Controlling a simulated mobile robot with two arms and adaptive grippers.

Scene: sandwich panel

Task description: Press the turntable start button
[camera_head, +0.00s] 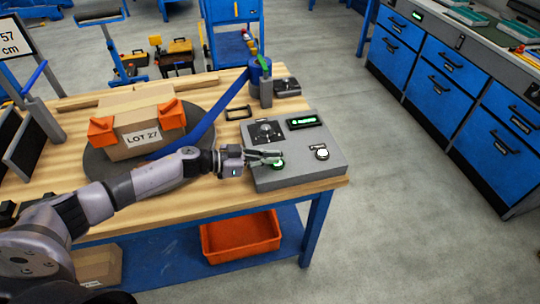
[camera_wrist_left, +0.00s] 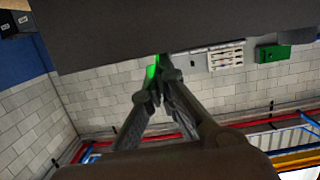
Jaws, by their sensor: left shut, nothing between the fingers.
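The grey control panel (camera_head: 300,172) sits at the right end of the wooden table. On its sloped top are a green button (camera_head: 278,164) at the left, a pale button (camera_head: 321,152) at the right, a dark dial and a green-lit display (camera_head: 304,121). My left gripper (camera_head: 272,157) is shut and empty, its fingertips at the green button; I cannot tell whether they touch it. In the left wrist view the shut fingertips (camera_wrist_left: 153,90) are next to a green glow beside a dark surface. The turntable (camera_head: 97,163) carries a box marked LOT 27 (camera_head: 128,146). My right gripper is not in view.
Orange corner pieces (camera_head: 101,131) sit on the box. A blue strap (camera_head: 205,122) runs to a blue post (camera_head: 260,72) behind the panel. An orange bin (camera_head: 240,236) stands on the lower shelf. Blue cabinets (camera_head: 440,85) stand at the right, with open floor between.

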